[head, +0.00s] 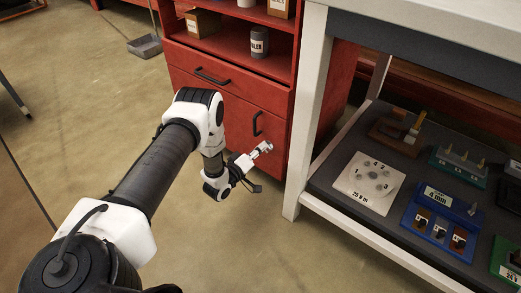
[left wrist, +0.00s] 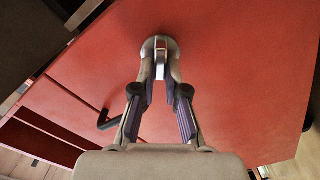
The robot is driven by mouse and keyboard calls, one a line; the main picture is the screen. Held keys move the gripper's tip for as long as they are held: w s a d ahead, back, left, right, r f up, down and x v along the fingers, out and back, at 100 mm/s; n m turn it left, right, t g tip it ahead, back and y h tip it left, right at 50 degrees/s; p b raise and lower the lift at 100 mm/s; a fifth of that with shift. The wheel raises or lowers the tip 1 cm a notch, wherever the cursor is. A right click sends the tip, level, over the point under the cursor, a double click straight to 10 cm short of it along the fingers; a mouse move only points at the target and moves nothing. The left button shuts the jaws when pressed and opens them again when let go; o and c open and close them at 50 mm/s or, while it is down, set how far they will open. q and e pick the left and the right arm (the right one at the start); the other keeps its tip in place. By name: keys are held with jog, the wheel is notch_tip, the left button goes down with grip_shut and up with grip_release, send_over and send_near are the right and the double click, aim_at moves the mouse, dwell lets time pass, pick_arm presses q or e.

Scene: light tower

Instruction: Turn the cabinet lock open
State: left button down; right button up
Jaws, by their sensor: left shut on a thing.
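The red cabinet (head: 225,118) stands at the upper middle of the head view, with a black handle (head: 257,123) on its lower door. In the left wrist view the silver lock (left wrist: 160,44) sits on the red cabinet face (left wrist: 235,85), with a narrow upright tab at its middle. My left gripper (head: 262,149) is at the lower right part of the door. In the left wrist view my left gripper (left wrist: 161,76) has its fingertips closed on the lock's tab. The fingers partly hide the lock. My right gripper is out of view.
A white-legged workbench (head: 303,125) stands right of the cabinet, close to my left gripper. Its lower shelf holds a white plate (head: 368,183), a blue tray (head: 441,222) and other fixtures. The shelf above the cabinet drawer holds a grey can (head: 259,43). Open floor lies left of the cabinet.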

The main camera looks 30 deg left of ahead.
pick_arm(q)
jog(key=shift+a+f+n+b, duration=0.1)
jog(key=shift+n+b, duration=0.25)
jog(key=shift+n, duration=0.8)
jog(key=shift+d+f+n+b, duration=0.15)
jog(key=shift+n+b, duration=0.2)
jog(key=shift+n, duration=0.85)
jog(key=shift+a+f+n+b, duration=0.15)
jog(key=shift+n+b, duration=0.2)
jog(key=shift+n, duration=0.8)
jog(key=shift+r, duration=0.1)
jog(key=c, duration=1.2)
grip_release()
jog(key=s+a, duration=0.1)
jog(key=s, duration=1.1)
